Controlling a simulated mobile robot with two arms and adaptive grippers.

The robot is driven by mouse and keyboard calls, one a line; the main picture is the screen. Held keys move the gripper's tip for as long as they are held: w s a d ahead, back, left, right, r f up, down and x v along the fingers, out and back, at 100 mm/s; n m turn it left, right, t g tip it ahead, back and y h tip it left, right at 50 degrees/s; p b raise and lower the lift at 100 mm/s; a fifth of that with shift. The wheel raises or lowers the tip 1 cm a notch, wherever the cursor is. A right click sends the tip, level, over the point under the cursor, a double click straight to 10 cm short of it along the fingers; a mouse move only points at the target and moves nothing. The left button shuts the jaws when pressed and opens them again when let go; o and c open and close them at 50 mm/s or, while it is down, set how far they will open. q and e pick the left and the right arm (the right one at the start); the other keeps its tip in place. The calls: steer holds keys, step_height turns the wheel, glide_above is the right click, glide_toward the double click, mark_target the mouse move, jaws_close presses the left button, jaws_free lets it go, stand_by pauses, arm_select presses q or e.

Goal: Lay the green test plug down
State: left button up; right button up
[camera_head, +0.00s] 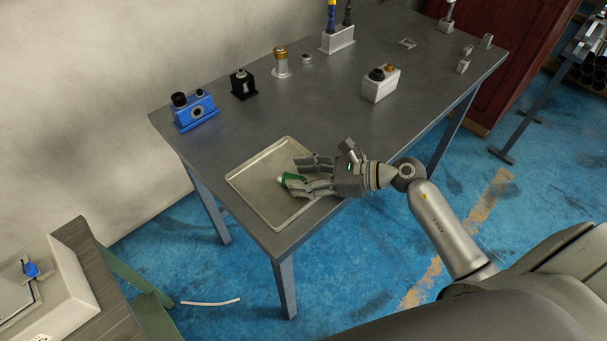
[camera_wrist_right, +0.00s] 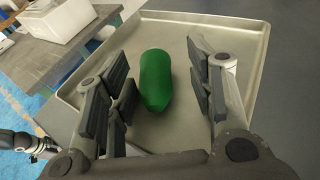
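The green test plug (camera_wrist_right: 156,80) lies on the shallow metal tray (camera_wrist_right: 185,33), between the fingers of my right gripper (camera_wrist_right: 162,98) in the right wrist view. Gaps show on both sides of the plug, and the fingers are spread open. In the head view the plug (camera_head: 288,178) is partly hidden by a finger of the right gripper (camera_head: 304,174), over the tray (camera_head: 262,206). The tray sits at the near left corner of the grey table.
The grey table (camera_head: 330,118) carries a blue device (camera_head: 194,110), a black block (camera_head: 242,85), a brass-topped cylinder (camera_head: 281,62) and a white box with knobs (camera_head: 380,84) farther back. The table middle is clear. A white tube (camera_head: 210,303) lies on the blue floor.

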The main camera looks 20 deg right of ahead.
stand_by(0.4)
steer(key=o, duration=0.6)
steer(key=shift+c, duration=0.2)
steer(key=shift+f, duration=0.1)
steer(key=shift+r+p, duration=2.45)
steer(key=shift+r, duration=1.2)
steer(key=shift+f, duration=0.1)
